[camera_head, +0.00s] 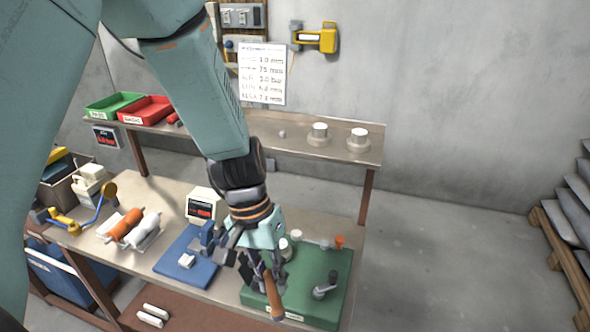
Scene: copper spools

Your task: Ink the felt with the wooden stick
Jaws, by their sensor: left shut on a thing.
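My left gripper (257,274) reaches down over the left part of the green mat (325,313) on the workbench. It is shut on the brown wooden stick (273,297), which hangs tilted with its lower end toward the front of the mat. The gripper hides the stick's upper part and some of the mat. I cannot make out for sure which thing is the felt. A small white block (186,260) sits on the blue mat (172,268) to the left of the gripper. My right gripper is out of view.
On the green mat stand a dark-handled tool (325,287), an orange piece (340,241) and small pale pieces. A white display box (204,205) stands behind the blue mat. Orange and white rolls (125,225) lie farther left. A raised shelf (300,147) runs behind the bench.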

